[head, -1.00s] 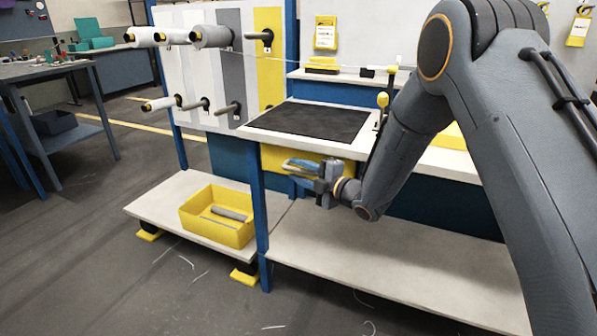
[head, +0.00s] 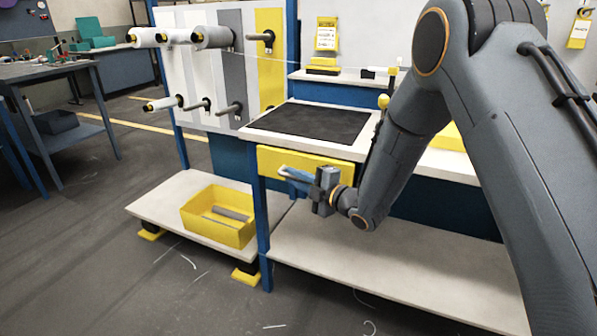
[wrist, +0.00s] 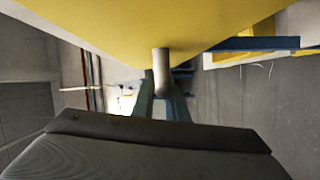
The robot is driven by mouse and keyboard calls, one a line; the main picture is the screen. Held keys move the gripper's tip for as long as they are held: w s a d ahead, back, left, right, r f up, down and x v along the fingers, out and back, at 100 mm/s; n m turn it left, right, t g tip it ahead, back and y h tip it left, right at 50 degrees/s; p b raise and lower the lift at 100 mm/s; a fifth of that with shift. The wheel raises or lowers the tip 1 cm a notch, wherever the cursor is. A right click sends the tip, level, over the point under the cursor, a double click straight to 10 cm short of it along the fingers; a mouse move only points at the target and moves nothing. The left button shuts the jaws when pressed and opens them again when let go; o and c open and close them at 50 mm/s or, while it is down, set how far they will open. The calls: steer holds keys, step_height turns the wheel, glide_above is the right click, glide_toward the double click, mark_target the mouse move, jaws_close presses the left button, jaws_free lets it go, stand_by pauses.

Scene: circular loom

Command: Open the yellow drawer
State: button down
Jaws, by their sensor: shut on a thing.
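The yellow drawer (head: 275,157) sits under the bench top with the black mat, and its front faces my gripper. I cannot tell clearly whether it stands out from the bench. A pale metal bar handle (head: 287,170) is on its front. My gripper (head: 292,176) is shut on this handle, with its blue fingers beside the drawer front. In the wrist view, the yellow drawer (wrist: 160,25) fills the top, and the round grey handle (wrist: 161,65) runs down between my two fingers (wrist: 165,102). The fingertips are partly hidden by the handle.
A blue bench leg (head: 261,225) stands left of my gripper. A lower white shelf (head: 380,265) lies below it. A yellow bin (head: 205,225) with grey rolls stands on the left shelf. Spools (head: 212,37) stick out from the panel. Open floor lies in front.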

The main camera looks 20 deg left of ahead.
steer(key=s+a+p, duration=0.1)
steer(key=s+p, duration=0.2)
steer(key=s, duration=1.5)
steer(key=shift+a, duration=0.2)
steer(key=c, duration=1.8)
jaws_free()
steer(key=shift+o, duration=0.2)
steer(key=v, duration=0.7)
steer(key=shift+s+d+b, duration=0.15)
steer(key=shift+d+b, duration=0.2)
steer(key=shift+d, duration=0.05)
